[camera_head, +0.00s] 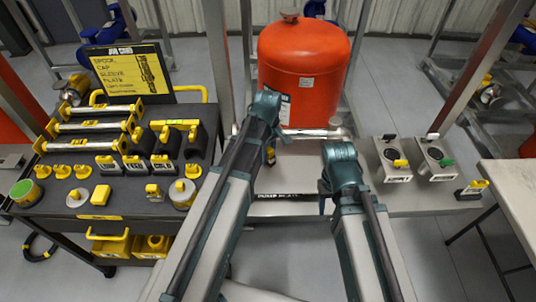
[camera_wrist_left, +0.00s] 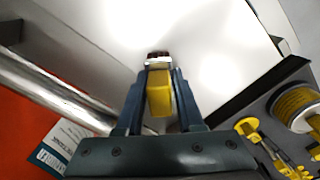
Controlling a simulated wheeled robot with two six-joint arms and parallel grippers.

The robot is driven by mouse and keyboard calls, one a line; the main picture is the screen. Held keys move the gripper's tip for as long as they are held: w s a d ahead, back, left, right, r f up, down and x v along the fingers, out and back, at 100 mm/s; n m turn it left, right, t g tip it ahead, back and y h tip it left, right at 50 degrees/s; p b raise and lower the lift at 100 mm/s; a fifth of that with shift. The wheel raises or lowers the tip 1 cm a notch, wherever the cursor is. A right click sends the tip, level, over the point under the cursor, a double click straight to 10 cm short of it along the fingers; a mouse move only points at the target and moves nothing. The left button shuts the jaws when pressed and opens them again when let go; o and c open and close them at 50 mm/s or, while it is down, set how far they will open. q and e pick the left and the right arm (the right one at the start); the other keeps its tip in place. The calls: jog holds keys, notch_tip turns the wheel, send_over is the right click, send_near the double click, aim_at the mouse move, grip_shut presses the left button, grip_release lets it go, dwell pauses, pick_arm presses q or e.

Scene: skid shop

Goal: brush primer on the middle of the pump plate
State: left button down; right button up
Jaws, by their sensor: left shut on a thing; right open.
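My left gripper (camera_head: 269,150) is shut on a brush with a yellow handle (camera_wrist_left: 159,98). In the left wrist view the brush's pale collar and dark tip stick out beyond the fingers, over a bright white surface (camera_wrist_left: 220,50). I take this to be the pump plate (camera_head: 298,170), which lies in front of the red tank in the head view, behind a "PUMP PLATE" label. Whether the bristles touch it I cannot tell. My arms hide much of the plate. My right gripper (camera_head: 324,196) is open, pointing down near the plate's right front; its fingers are mostly hidden.
A red tank (camera_head: 303,65) and a shiny pipe (camera_head: 315,133) stand behind the plate. A dark cart (camera_head: 130,205) with yellow-handled tools and a sign (camera_head: 130,72) is on the left. Two grey boxes (camera_head: 393,160) sit right. A steel post (camera_head: 460,70) rises at right.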

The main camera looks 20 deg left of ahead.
aim_at(273, 178)
pick_arm(q)
jog(key=shift+s, duration=0.1)
jog(key=shift+s+d+r, duration=0.1)
jog(key=shift+s+d, duration=0.15)
jog(key=shift+s, duration=0.55)
jog(key=shift+s+d, duration=0.25)
jog(key=shift+s, duration=0.5)
jog(key=shift+s+d, duration=0.25)
jog(key=shift+s, duration=0.55)
jog(key=shift+s+d, duration=0.2)
jog(key=shift+s, duration=0.55)
jog(key=shift+s+d+f, duration=0.1)
jog(key=shift+s+d, duration=0.15)
jog(key=shift+s, duration=0.6)
jog(key=shift+s+d+f, duration=0.1)
jog(key=shift+s+d, duration=0.1)
jog(key=shift+s, duration=0.65)
jog(key=shift+w+d+r, duration=0.1)
jog(key=shift+w+d, duration=0.2)
jog(key=shift+d, duration=0.5)
jog(key=shift+w+a, duration=0.25)
jog(key=shift+w, duration=0.6)
jog(key=shift+w+a, duration=0.25)
jog(key=shift+w, duration=0.55)
